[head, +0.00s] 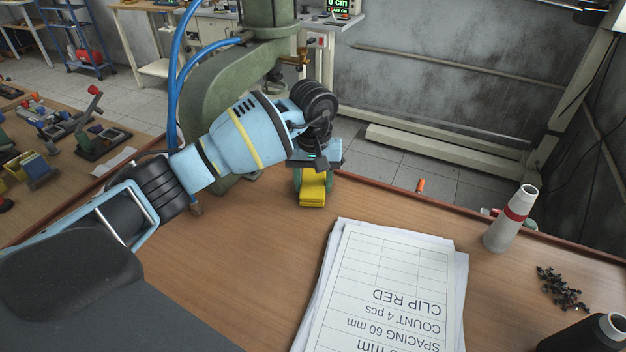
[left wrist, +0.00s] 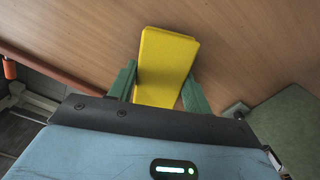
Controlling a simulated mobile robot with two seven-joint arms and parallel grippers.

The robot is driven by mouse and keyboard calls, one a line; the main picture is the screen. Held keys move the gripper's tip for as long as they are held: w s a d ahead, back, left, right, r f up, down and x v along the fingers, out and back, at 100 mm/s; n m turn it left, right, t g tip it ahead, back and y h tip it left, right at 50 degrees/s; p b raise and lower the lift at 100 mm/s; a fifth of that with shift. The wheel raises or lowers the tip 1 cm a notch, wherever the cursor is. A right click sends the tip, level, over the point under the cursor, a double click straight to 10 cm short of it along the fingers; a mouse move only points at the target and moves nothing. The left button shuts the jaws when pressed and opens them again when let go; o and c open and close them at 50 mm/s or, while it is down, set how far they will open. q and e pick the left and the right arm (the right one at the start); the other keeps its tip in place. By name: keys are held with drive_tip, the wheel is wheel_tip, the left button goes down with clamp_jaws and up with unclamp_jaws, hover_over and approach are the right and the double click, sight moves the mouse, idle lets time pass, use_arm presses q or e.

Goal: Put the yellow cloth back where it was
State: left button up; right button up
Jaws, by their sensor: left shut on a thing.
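The yellow cloth (head: 312,190) is a folded, flat strip at the far edge of the wooden table (head: 250,240) in the head view. My left gripper (head: 311,178) has its green fingers on either side of it and is shut on it. In the left wrist view the yellow cloth (left wrist: 166,62) sticks out between the two green fingertips (left wrist: 163,88) over the wooden surface. I cannot tell whether its lower end touches the table. My right gripper is in neither view.
A stack of printed sheets (head: 385,290) lies in the middle front. A green machine column (head: 225,95) stands behind my left arm.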

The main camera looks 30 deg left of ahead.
sight(313, 182)
use_arm(q)
drive_tip(key=shift+f, duration=0.2)
drive_tip(key=o, duration=0.9)
drive_tip(key=shift+o, duration=0.2)
wheel_tip(313, 182, up, 12)
drive_tip(key=shift+r, duration=0.2)
drive_tip(key=shift+s+f, duration=0.1)
